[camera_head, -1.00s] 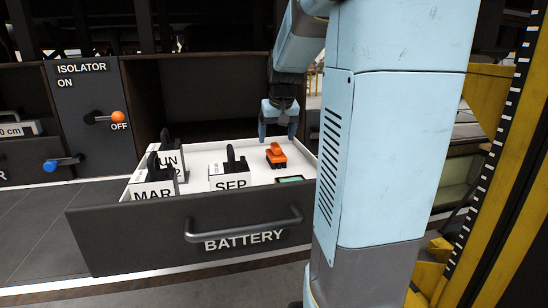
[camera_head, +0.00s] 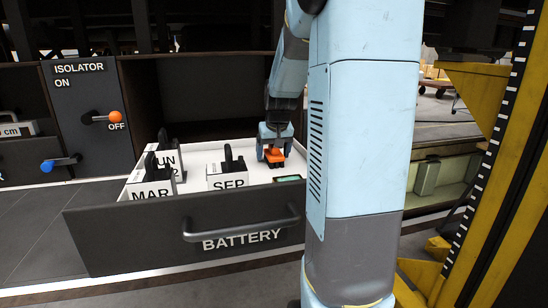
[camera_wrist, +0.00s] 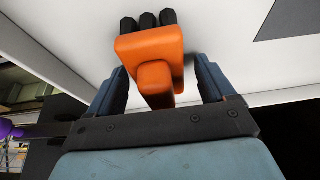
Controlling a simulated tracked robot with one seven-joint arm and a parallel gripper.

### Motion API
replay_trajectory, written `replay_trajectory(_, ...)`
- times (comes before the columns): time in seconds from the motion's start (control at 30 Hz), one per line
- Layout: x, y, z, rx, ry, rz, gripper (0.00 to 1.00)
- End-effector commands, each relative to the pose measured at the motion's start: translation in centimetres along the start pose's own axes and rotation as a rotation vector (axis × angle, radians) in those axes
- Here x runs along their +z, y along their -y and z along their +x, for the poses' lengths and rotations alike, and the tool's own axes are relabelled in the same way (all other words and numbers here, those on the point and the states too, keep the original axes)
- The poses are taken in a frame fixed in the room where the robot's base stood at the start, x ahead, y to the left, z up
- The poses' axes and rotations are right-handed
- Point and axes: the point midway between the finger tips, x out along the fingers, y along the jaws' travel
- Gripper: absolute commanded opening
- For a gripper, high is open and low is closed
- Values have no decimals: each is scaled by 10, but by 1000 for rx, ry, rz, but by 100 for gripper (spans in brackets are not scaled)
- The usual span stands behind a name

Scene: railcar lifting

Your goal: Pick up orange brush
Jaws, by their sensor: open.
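The orange brush (camera_head: 275,155) lies in the white interior of the open drawer marked BATTERY (camera_head: 243,210), near its back right. My gripper (camera_head: 274,154) is lowered over it from above, with a finger on each side. In the wrist view the brush (camera_wrist: 150,50) shows its orange handle and black bristles beyond the fingertips. The handle lies between the two open fingers of my gripper (camera_wrist: 160,85), with a visible gap beside the right finger. Contact on the left side is hard to tell.
Blocks labelled MAR (camera_head: 152,188) and SEP (camera_head: 228,176) with black handles stand in the drawer, left of the brush. A small green-screened item (camera_head: 287,178) lies in front of the brush. The isolator panel (camera_head: 90,115) stands at left; a yellow frame (camera_head: 490,180) at right.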

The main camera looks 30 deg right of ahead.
Motion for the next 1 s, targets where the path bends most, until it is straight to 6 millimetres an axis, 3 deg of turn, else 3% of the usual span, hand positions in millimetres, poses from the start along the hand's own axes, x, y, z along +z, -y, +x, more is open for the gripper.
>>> replay_trajectory(0.07,0,0,0,0,0,0,83)
replay_trajectory(0.7,0,0,-1,0,-1,1,23)
replay_trajectory(1.0,-2,-1,-4,1,-3,2,23)
